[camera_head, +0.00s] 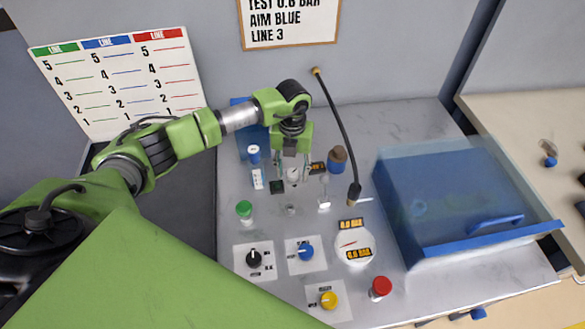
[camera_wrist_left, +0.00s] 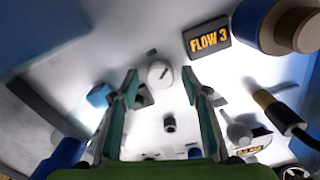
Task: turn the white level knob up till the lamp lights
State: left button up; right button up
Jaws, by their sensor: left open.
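The white level knob (camera_head: 292,174) stands on the panel below my left gripper. In the left wrist view the white knob (camera_wrist_left: 160,74) carries a dark pointer line and sits between and beyond the fingertips. My left gripper (camera_head: 291,181) points down with its fingers apart around the knob's place; it also shows open in the left wrist view (camera_wrist_left: 160,84). I cannot tell whether a finger touches the knob. A display reading FLOW 3 (camera_wrist_left: 207,41) is beside the knob. I cannot tell which part is the lamp. My right gripper is out of view.
A brown-topped bottle (camera_head: 337,159) and a black hose (camera_head: 338,125) stand right of my gripper. Black (camera_head: 254,259), blue (camera_head: 306,252) and yellow (camera_head: 329,300) knobs are nearer. A blue clear-lidded box (camera_head: 400,210) fills the right. A green button (camera_head: 244,208) is left.

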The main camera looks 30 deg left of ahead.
pick_arm(q)
jog(key=c, duration=1.1)
jog(key=m+b, duration=0.2)
jog(key=shift+f+b, duration=0.1)
jog(key=shift+b, duration=0.3)
jog(key=shift+m+b, duration=1.4)
jog(key=shift+m, duration=0.5)
jog(key=shift+r, duration=0.2)
jog(key=o, duration=1.1)
